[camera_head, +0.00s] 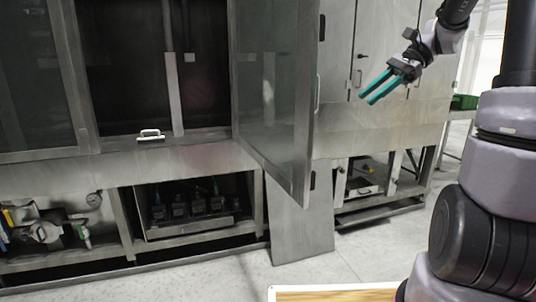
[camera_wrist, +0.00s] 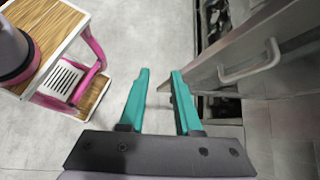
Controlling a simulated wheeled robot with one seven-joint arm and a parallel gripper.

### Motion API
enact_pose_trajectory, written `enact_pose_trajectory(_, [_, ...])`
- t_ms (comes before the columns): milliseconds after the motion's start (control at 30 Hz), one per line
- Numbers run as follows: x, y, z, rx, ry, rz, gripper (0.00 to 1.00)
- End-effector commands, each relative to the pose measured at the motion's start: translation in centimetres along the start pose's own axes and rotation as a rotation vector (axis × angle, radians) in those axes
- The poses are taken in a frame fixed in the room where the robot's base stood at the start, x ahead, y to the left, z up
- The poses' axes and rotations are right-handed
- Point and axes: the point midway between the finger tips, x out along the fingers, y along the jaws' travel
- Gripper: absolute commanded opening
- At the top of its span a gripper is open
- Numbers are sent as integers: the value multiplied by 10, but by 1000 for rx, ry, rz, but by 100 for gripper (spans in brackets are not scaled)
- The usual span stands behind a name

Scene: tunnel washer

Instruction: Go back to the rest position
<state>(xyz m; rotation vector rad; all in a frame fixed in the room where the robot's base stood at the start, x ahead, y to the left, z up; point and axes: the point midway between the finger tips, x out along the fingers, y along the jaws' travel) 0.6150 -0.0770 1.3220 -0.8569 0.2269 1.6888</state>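My gripper (camera_head: 372,90) has two teal fingers and hangs in the air at the upper right of the head view, in front of the grey metal washer (camera_head: 388,47). In the wrist view my gripper (camera_wrist: 158,78) points down over the grey floor. Its fingers are apart and nothing is between them. The washer's glass door (camera_head: 275,90) stands swung open, to the left of my gripper in the head view.
The washer's dark opening (camera_head: 125,60) shows behind the open door, with a white handle (camera_head: 150,134) at its lower edge. Pumps (camera_head: 188,205) sit underneath. A green crate (camera_head: 464,102) stands at far right. The floor (camera_head: 225,285) in front is clear.

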Motion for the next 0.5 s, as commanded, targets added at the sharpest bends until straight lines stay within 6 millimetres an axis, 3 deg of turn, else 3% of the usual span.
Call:
enact_pose_trajectory(33, [8, 12, 16, -73, 81, 28, 32])
enact_pose_trajectory(200, [24, 51, 41, -303, 337, 92, 32])
enact_pose_trajectory(500, [27, 105, 66, -728, 745, 112, 32])
